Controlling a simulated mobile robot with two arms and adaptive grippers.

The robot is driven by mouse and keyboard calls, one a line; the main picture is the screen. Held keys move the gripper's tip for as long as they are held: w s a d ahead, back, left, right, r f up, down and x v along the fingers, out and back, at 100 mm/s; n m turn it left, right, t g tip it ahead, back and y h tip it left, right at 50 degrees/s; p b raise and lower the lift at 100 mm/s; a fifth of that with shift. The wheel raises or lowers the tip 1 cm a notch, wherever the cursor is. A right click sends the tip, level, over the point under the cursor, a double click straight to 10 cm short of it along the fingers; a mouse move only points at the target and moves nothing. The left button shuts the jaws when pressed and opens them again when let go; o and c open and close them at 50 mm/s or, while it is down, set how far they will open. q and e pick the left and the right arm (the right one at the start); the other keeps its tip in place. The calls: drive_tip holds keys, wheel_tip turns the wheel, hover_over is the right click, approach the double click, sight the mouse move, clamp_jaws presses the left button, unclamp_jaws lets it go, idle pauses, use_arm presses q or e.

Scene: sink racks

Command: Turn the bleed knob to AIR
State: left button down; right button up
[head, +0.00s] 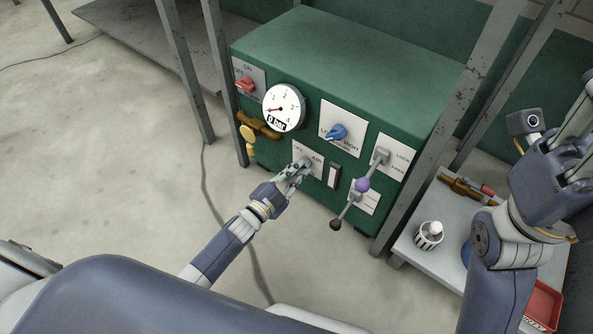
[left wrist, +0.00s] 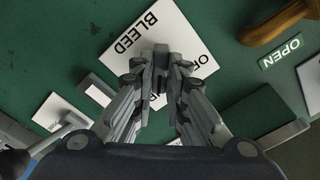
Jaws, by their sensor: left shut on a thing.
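The bleed knob (left wrist: 160,76) is on a white plate marked BLEED (left wrist: 152,32) on the front of a green machine (head: 350,60). The left wrist view shows both fingers (left wrist: 161,88) around the dark knob. The fingers hide most of the knob, so I cannot tell where it points. My right gripper (head: 579,142) is raised at the right, away from the panel and partly cut off by the picture edge.
A gauge (head: 284,108) reads about 0 bar. Metal posts flank the machine. A side table (head: 409,245) bears a white striped cup (head: 429,237).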

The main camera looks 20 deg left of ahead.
idle(0.5)
use_arm(q)
drive_tip(key=c, duration=1.6)
unclamp_jaws()
drive_tip(key=v, duration=1.2)
